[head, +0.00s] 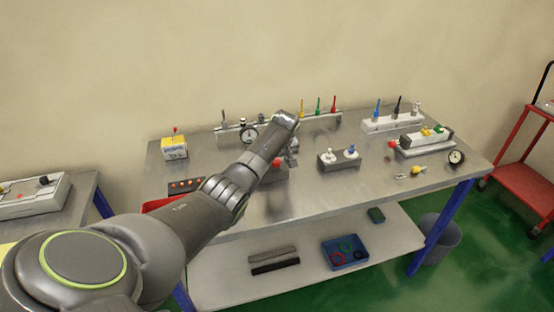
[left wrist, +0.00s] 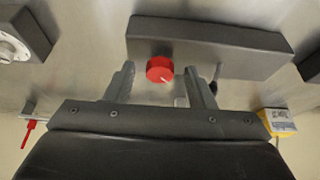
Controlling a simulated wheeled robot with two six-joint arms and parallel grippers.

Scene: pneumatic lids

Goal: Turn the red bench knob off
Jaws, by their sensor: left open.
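The red bench knob (left wrist: 160,69) sits on the front face of a dark grey box (left wrist: 215,48) in the left wrist view. A short white mark on it points to the lower right there. In the head view the red knob (head: 276,163) shows just left of my left gripper (head: 291,157), with its grey box (head: 272,174) partly behind my arm. My left gripper is open. In the left wrist view its two fingers stand either side of the knob, with a gap on both sides; I cannot tell how deep the knob lies between them. My right gripper is not in view.
A grey box with two white knobs (head: 340,158) stands to the right on the metal bench (head: 320,200). A yellow box (head: 174,148) and a gauge (head: 249,135) stand at the back left. Another red knob (head: 391,144) shows at a valve block farther right.

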